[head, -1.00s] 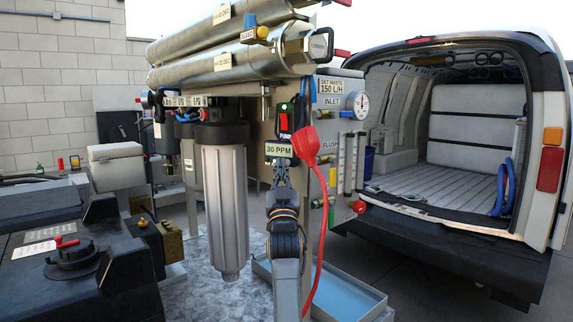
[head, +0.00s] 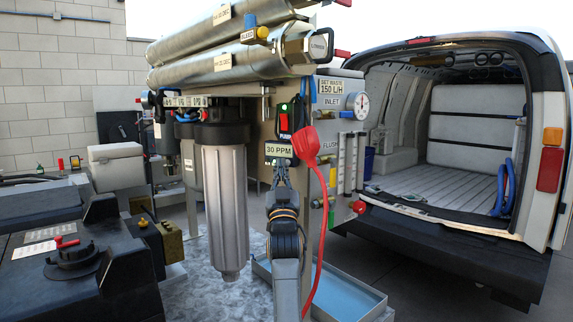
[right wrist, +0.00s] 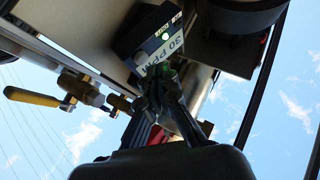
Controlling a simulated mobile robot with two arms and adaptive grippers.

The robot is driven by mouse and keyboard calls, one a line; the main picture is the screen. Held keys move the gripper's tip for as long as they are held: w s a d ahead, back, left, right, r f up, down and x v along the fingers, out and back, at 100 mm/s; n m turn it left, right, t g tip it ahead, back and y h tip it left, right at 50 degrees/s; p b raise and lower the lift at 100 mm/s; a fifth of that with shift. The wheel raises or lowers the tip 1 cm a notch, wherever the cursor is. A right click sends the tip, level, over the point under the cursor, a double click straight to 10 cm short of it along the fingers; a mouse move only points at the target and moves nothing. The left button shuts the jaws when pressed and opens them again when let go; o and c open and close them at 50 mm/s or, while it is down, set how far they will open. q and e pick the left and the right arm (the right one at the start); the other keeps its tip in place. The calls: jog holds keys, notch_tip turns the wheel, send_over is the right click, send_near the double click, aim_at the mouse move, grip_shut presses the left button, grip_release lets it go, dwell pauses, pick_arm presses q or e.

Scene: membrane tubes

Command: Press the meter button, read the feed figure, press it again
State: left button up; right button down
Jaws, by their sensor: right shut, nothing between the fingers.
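The meter (head: 279,151) is a small dark box on the front of the membrane rig, with a pale display that reads 30 PPM. In the right wrist view the meter (right wrist: 150,40) shows the same figure, a lit green lamp and small labels too blurred to read. My right gripper (head: 281,172) is shut and empty, pointing up just below the meter. In the right wrist view its fingertips (right wrist: 158,84) are at the meter's lower edge; I cannot tell whether they touch it. The button is not clearly visible. My left gripper is not in view.
A pump switch (head: 284,121) with a green lamp sits above the meter. A red plug (head: 305,143) on a red cord hangs close to its right. A grey filter housing (head: 226,200) hangs to the left. A blue tray (head: 335,290) lies below. Brass valves (right wrist: 80,88) show in the right wrist view.

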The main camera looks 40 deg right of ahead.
dwell(0.3)
jog(key=shift+w+d, duration=0.2)
jog(key=shift+d, duration=0.2)
jog(key=shift+w+d, duration=0.15)
jog(key=shift+d, duration=0.2)
dwell(0.6)
jog(key=shift+a, duration=0.15)
jog(key=shift+s+a, duration=0.35)
jog(key=shift+a, duration=0.3)
jog(key=shift+a, duration=0.1)
jog(key=shift+s+a, duration=0.4)
jog(key=shift+a, duration=0.3)
jog(key=shift+s+a, duration=0.35)
jog(key=shift+a, duration=0.35)
jog(key=shift+s+a, duration=0.4)
jog(key=shift+a, duration=0.3)
jog(key=shift+f+y, duration=0.1)
jog(key=shift+y, duration=0.2)
